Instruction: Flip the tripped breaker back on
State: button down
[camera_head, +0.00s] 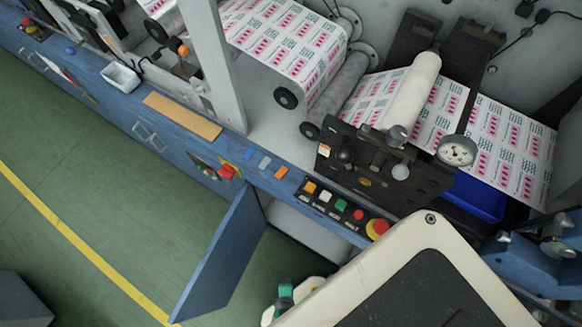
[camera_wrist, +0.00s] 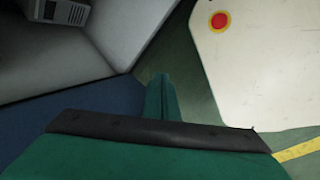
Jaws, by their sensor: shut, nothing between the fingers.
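The open blue cabinet door (camera_head: 222,255) swings out from the front of the machine in the head view. The pale cabinet interior (camera_head: 308,232) shows beside it, mostly hidden below the machine's front edge. In the wrist view a grey unit with slots (camera_wrist: 66,10) sits in the dark interior at the top left; I cannot tell whether it is the breaker. No breaker lever can be made out. My gripper (camera_wrist: 160,84), green, is shut and empty, apart from the unit. In the head view only a small green part of it shows, near the bottom.
A control strip with coloured buttons and a red emergency stop (camera_head: 377,228) runs above the opening. A red rotary switch (camera_head: 227,172) is left of the door. Printed web (camera_head: 290,40) and rollers lie above. Green floor (camera_head: 110,200) with a yellow line is clear at left.

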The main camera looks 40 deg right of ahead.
jog(key=w+d+f+n+g+h, duration=0.1)
jog(key=w+d+f+n+h, duration=0.2)
jog(key=w+d+n+h, duration=0.45)
jog(key=w+d+r+n+t+h, duration=0.1)
jog(key=w+r+n+t+h, duration=0.1)
jog(key=w+r, duration=0.3)
jog(key=w+d+r+n+t+h, duration=0.2)
jog(key=w+r+h, duration=0.3)
jog(key=r, duration=0.3)
jog(key=shift+w+d+t, duration=0.2)
jog(key=shift+w+t, duration=0.2)
jog(key=shift+w, duration=0.2)
jog(key=shift+d, duration=0.1)
jog(key=x, duration=1)
